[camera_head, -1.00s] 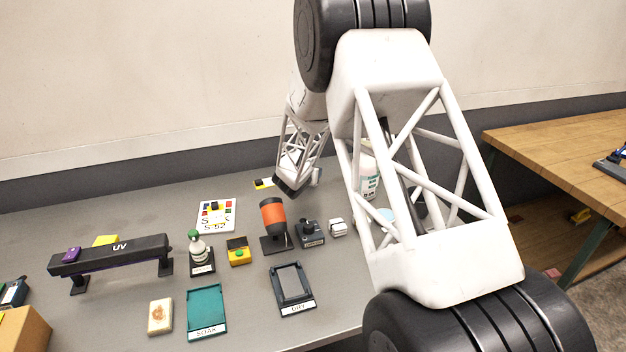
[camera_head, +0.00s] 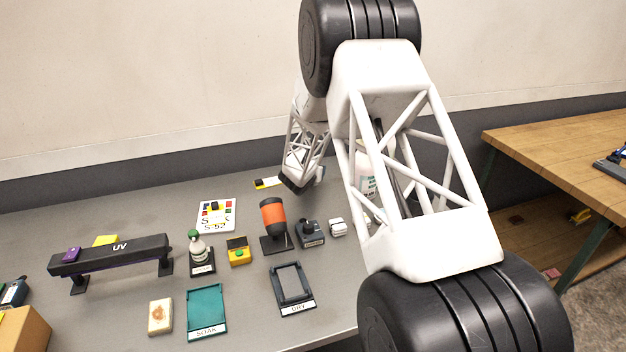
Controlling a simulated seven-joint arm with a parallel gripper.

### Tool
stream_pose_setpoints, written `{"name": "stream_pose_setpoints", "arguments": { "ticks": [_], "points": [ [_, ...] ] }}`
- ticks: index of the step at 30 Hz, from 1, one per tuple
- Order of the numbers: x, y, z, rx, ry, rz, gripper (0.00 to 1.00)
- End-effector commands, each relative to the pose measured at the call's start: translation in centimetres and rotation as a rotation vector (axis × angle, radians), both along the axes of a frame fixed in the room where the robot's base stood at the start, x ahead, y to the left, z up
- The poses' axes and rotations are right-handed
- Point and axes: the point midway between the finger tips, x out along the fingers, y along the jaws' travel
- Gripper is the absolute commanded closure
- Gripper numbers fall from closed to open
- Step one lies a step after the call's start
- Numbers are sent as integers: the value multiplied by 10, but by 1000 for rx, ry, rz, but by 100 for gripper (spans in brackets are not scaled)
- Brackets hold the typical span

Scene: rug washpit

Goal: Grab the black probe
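I cannot pick out the black probe for certain. A small dark device with a knob on top and a label on its front (camera_head: 311,233) stands on the grey table, just right of an orange and black cylinder on a black stand (camera_head: 273,219). My arm's lattice links cross the middle and right of the view. The far link ends in a dark part above the back of the table, behind the cylinder. I can make out no gripper fingers there, so whether they hold anything is hidden.
A black UV bar (camera_head: 112,254) stands at the left. A green SOAK tray (camera_head: 206,313) and a dark framed tray (camera_head: 292,288) lie at the front. A bottle (camera_head: 199,247), yellow box (camera_head: 238,252) and white block (camera_head: 338,227) stand between. A white tub is partly hidden behind my arm.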

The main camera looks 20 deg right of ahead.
Motion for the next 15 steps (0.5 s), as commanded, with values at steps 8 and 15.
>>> {"name": "stream_pose_setpoints", "arguments": {
  "ticks": [8, 15],
  "points": [
    [0, 0, 0, 0, 0, 0, 63],
    [0, 0, 0, 0, 0, 0, 100]
  ]
}}
